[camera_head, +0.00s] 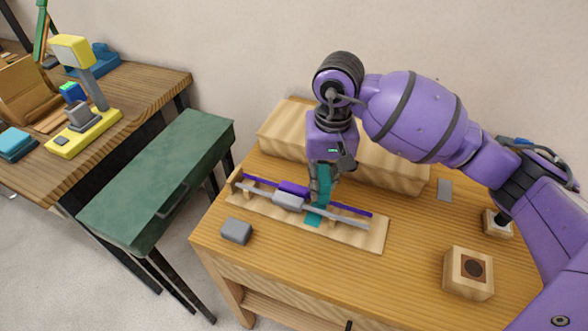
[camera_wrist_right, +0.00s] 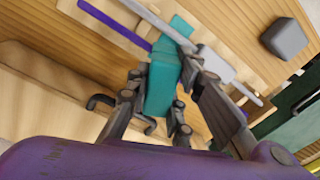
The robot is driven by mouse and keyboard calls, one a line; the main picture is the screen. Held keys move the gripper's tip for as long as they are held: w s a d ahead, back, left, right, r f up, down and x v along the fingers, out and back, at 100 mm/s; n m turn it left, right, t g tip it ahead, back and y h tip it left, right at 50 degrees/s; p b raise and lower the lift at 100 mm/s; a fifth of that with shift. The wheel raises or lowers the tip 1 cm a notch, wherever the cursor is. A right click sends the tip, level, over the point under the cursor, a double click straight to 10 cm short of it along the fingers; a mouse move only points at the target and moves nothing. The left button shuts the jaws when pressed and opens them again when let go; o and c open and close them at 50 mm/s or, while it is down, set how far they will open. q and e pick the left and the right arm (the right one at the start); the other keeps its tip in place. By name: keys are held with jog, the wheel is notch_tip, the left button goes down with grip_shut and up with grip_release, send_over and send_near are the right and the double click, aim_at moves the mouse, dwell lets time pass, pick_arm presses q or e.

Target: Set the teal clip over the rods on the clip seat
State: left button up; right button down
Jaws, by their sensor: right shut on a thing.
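My right gripper (camera_head: 320,190) is shut on the teal clip (camera_head: 325,178), pointing down over the wooden rod stand (camera_head: 372,235). In the right wrist view the teal clip (camera_wrist_right: 162,85) is between the fingers (camera_wrist_right: 160,98). A purple rod (camera_head: 350,208) and a grey rod (camera_head: 345,217) lie along the stand. A purple block (camera_head: 294,188) and a grey block (camera_head: 288,201) sit on them, left of the clip. More teal (camera_head: 313,217) shows on the near side of the rods; I cannot tell whether the clip rests on them. My left gripper is not in view.
A long wooden block (camera_head: 390,168) stands behind the rods. A dark grey block (camera_head: 236,231) lies at the front left. A green table (camera_head: 160,175) stands to the left.

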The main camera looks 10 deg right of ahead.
aim_at(322, 191)
jog(key=shift+w+f, duration=0.2)
jog(key=shift+f, duration=0.25)
notch_tip(322, 191, down, 2)
jog(key=shift+s+f, duration=0.1)
jog(key=shift+f, duration=0.15)
jog(key=shift+s+f, duration=0.15)
jog(key=shift+f, duration=0.05)
jog(key=c, duration=2)
grip_release()
jog(key=shift+f, duration=0.1)
jog(key=shift+o, duration=0.9)
jog(key=shift+f, duration=0.15)
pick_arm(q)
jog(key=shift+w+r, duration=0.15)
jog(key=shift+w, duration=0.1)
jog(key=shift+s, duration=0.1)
